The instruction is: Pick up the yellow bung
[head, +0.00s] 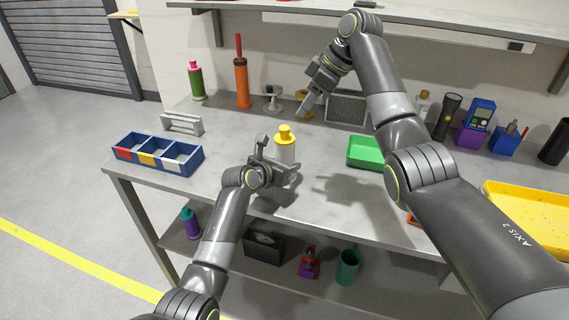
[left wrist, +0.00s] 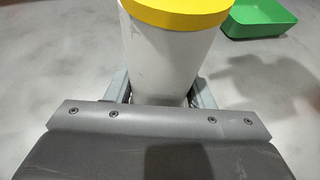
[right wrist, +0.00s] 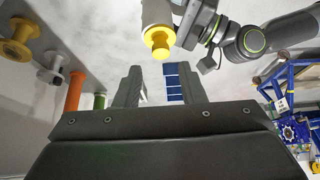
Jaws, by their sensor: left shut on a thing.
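The yellow bung (head: 285,132) sits in the top of an upright white container (head: 286,155) with a yellow rim, on the bench. My left gripper (head: 277,165) is shut on the white container; its fingers flank the body in the left wrist view (left wrist: 162,92). That view shows the white wall (left wrist: 168,60) and yellow rim (left wrist: 178,10), not the bung's knob. My right gripper (head: 308,104) is raised behind and above the container, open and empty. In the right wrist view the bung (right wrist: 160,40) is beyond the spread fingers (right wrist: 160,88), apart from them.
A green tray (head: 365,152) stands right of the container, and a blue three-part bin (head: 157,153) stands left. A yellow tray (head: 530,210) is at far right. Bench between bin and container is clear.

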